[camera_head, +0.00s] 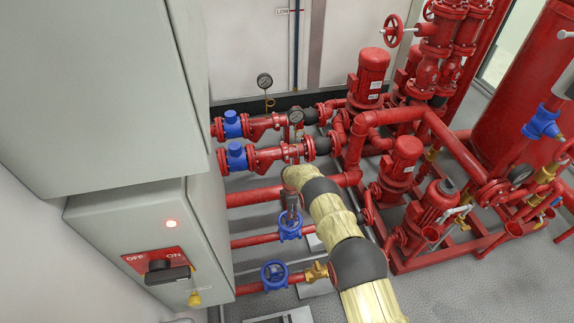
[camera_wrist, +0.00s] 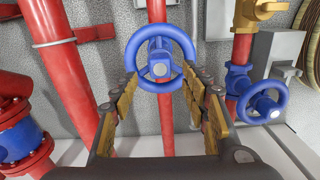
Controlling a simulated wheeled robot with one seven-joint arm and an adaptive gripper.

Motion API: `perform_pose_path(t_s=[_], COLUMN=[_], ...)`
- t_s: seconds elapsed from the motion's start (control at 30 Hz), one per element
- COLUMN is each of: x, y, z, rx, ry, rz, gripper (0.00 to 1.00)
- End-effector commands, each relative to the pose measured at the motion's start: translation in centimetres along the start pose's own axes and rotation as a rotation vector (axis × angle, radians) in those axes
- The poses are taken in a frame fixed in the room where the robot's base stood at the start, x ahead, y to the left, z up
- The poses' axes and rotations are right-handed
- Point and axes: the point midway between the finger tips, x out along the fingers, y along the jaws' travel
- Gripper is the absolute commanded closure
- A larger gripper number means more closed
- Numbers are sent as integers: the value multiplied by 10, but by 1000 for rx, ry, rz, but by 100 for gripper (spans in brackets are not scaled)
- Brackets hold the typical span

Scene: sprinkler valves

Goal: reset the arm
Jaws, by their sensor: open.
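My arm (camera_head: 333,217), pale gold with dark joints, reaches down the middle of the head view. My gripper (camera_head: 292,203) is small and partly hidden there, close to a blue valve wheel (camera_head: 290,226) on a red pipe. In the wrist view my gripper (camera_wrist: 160,88) is open, with one finger on each side of a blue wheel (camera_wrist: 160,68). Nothing is held. I cannot tell whether the fingers touch the wheel's rim.
A second blue wheel (camera_wrist: 263,103) is at the right in the wrist view, and another (camera_head: 274,275) is lower in the head view. A grey cabinet (camera_head: 140,235) with a switch stands left. Red pumps (camera_head: 405,160) and pipes crowd the right.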

Motion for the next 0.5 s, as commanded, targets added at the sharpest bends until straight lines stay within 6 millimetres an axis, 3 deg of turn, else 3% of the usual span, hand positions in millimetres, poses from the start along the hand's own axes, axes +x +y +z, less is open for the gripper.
perform_pose_path(t_s=[0.17, 0.27, 0.37, 0.5], x=[-4, -24, -66, -145], y=[2, 8, 20, 31], z=[0, 2, 7, 17], rx=[3, 27, 78, 185], ry=[0, 1, 3, 8], rz=[3, 13, 31, 61], gripper=[54, 54, 54, 54])
